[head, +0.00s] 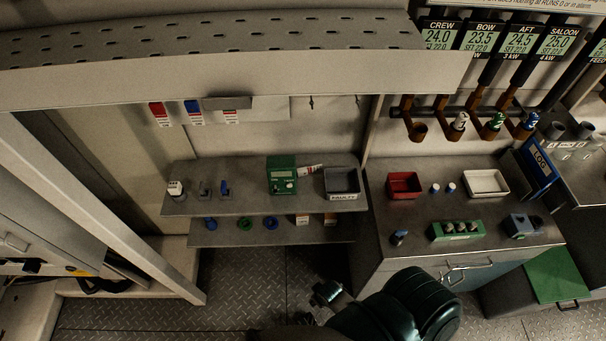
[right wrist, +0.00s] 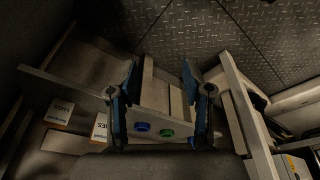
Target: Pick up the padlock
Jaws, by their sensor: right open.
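I cannot make out the padlock for certain. On the upper shelf in the head view, a small blue item (head: 225,187) and a grey item (head: 204,188) stand side by side; they are too small to name surely. A white-topped dark item (head: 175,188) is left of them. My right gripper (right wrist: 160,95) is open in the right wrist view, with nothing between its fingers. Blue (right wrist: 142,127) and green (right wrist: 166,132) round pieces show beyond it. In the head view my dark arm is at the bottom, right of centre. My left gripper is out of view.
The right counter has a red tray (head: 404,186), white tray (head: 486,183) and green block (head: 456,231). Bare floor (head: 240,285) lies in front.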

